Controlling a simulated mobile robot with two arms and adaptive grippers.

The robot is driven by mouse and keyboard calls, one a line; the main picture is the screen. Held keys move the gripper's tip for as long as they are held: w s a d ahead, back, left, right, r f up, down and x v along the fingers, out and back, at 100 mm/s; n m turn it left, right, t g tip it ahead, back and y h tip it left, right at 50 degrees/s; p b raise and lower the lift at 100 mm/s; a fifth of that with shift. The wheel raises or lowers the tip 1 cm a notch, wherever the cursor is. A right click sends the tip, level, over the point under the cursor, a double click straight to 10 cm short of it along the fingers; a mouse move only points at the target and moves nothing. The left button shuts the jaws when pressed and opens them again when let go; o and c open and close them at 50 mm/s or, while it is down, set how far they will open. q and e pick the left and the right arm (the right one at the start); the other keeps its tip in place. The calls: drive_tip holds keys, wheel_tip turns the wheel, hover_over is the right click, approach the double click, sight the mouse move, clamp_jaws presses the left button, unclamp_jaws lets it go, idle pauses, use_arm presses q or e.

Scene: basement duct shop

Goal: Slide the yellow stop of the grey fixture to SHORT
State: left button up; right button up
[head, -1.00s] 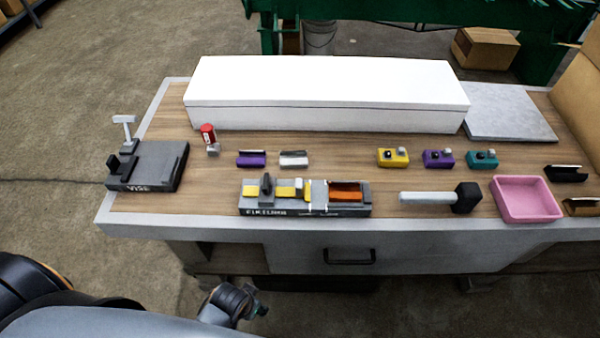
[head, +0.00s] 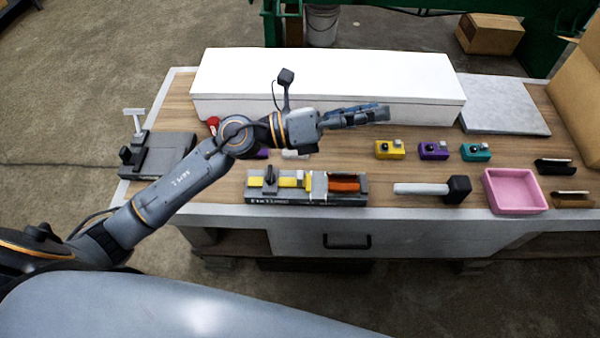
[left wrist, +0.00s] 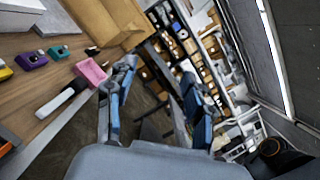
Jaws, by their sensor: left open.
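The grey fixture (head: 347,200) lies near the bench's front edge in the head view. It carries a black upright piece at its left, yellow parts along its middle and an orange block in its right end. The yellow stop (head: 308,183) seems to be the raised yellow piece near the middle, beside a small pale block; its markings are too small to read. My left gripper (head: 372,114) is open and empty, above the bench behind the fixture and pointing right. Its spread fingers also show in the left wrist view (left wrist: 157,92). My right gripper is out of view.
A long white box (head: 330,75) stands behind my left gripper. A dark vise (head: 160,155) is at left.

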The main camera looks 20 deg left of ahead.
use_arm(q)
wheel_tip(320, 180, down, 8)
drive_tip(key=a+m+g+y, duration=0.2)
drive_tip(key=m+g+y, duration=0.25)
drive_tip(key=m, duration=0.25)
drive_tip(key=m+g+y, duration=0.3)
drive_tip(key=y, duration=0.6)
approach(299, 174)
drive_tip(key=shift+t, duration=0.25)
drive_tip(key=p+x, duration=0.4)
drive_tip(key=x, duration=0.5)
drive_tip(key=shift+s+d+f, duration=0.15)
drive_tip(key=shift+f, duration=0.05)
drive_tip(key=shift+d+f, duration=0.15)
drive_tip(key=shift+f, duration=0.3)
drive_tip(key=shift+c, duration=0.2)
clamp_jaws()
